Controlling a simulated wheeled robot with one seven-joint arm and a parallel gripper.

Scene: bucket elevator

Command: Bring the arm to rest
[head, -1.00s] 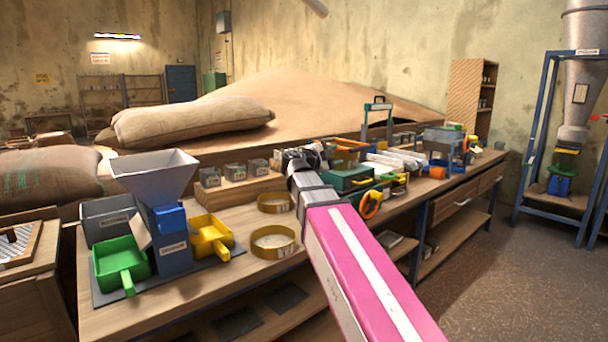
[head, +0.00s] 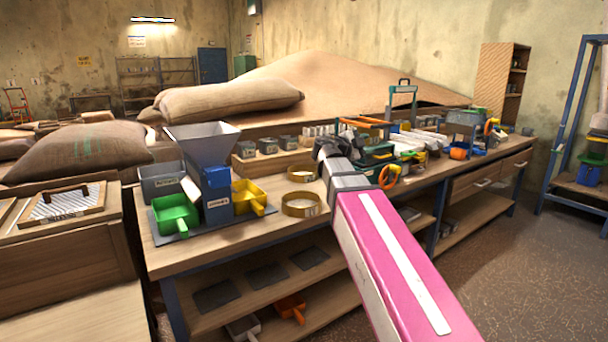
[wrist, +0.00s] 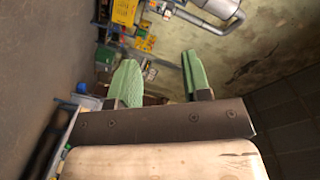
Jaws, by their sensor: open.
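My arm, pink with a white stripe, reaches from the lower right of the head view out over the workbench (head: 255,238). Its dark wrist end is above the middle of the bench, and the jaws are hard to make out there. In the wrist view my gripper (wrist: 160,85) shows two green fingers standing apart with nothing between them. A dark plate and a pale wooden-looking surface fill the bottom of that view.
The bench holds a grey hopper (head: 203,143), a green scoop (head: 175,214), a yellow scoop (head: 248,197) and two brass rings (head: 301,204). Sacks (head: 230,101) and a grain heap lie behind. A blue frame (head: 566,130) stands right. The floor (head: 500,260) right of the bench is clear.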

